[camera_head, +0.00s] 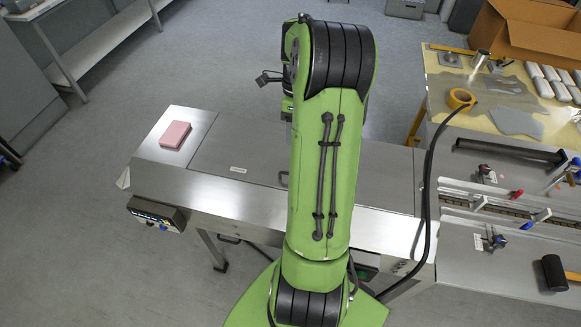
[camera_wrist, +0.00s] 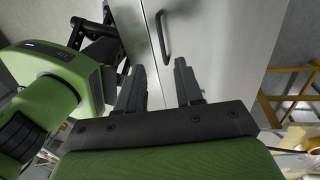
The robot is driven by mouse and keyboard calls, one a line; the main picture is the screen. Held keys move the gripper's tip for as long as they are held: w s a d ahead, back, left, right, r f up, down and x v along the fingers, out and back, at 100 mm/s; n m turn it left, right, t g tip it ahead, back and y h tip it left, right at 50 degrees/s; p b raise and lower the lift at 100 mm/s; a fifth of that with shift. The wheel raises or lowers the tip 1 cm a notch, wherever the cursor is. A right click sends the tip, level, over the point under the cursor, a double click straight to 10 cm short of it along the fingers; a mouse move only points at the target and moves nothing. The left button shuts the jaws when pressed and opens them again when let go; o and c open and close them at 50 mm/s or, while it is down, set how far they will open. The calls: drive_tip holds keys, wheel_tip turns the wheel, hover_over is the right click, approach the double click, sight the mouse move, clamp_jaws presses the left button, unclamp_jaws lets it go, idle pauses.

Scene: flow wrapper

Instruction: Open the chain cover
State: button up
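The chain cover (camera_head: 240,150) is a flat steel panel in the top of the machine, lying level and closed, with a small label near its front edge. Part of it is hidden behind my arm. Its dark bar handle (camera_head: 284,178) just shows beside my arm. In the wrist view the handle (camera_wrist: 163,36) stands on the steel panel (camera_wrist: 220,45) next to a seam. My gripper (camera_wrist: 159,68) is open and empty, its two dark fingers apart and pointing toward the handle, which appears beyond the tips. I see no contact. The head view hides the gripper behind the arm.
A pink block (camera_head: 175,134) lies on the machine's left end. A control box (camera_head: 157,213) hangs at the front left. A black cable (camera_head: 427,190) runs down right of my arm. A yellow table (camera_head: 440,95) with tape and a cardboard box stands back right. Floor at left is clear.

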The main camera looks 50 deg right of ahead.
drive_tip(key=f, duration=0.4)
drive_tip(key=a+f+b, duration=0.1)
drive_tip(key=f, duration=0.3)
drive_tip(key=a+f, duration=0.1)
drive_tip(key=f, duration=0.3)
drive_tip(key=shift+s+b, duration=0.3)
drive_tip(key=shift+s, duration=0.05)
clamp_jaws()
idle(0.5)
